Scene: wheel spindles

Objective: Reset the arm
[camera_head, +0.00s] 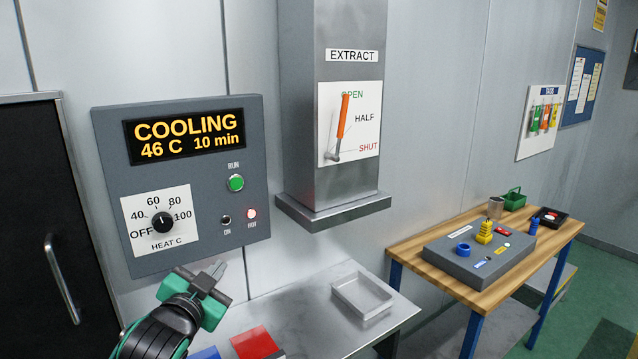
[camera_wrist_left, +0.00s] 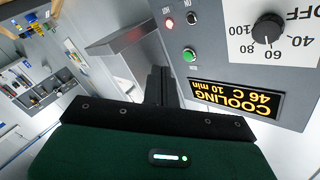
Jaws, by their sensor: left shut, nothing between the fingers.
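My left gripper (camera_head: 218,268) is in the head view at the lower left, just below the grey control box (camera_head: 190,240). Its fingers are shut with nothing between them. In the left wrist view the shut fingers (camera_wrist_left: 160,85) stick up past the dark gripper body, and the control box (camera_wrist_left: 225,60) is at the upper right, upside down. The box display (camera_head: 188,137) reads COOLING, 46 C, 10 min. The heat dial (camera_head: 162,222) shows below it, with a green RUN button (camera_head: 236,183) and a lit HOT lamp (camera_head: 251,213). My right gripper is not in view.
A metal table (camera_head: 310,305) with an empty tray (camera_head: 362,296), a red block (camera_head: 256,343) and a blue one (camera_head: 207,353) lies below. An extract duct (camera_head: 347,25) with an orange lever (camera_head: 343,116) stands centre. A wooden bench (camera_head: 422,251) is at the right, a dark door (camera_head: 35,200) at the left.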

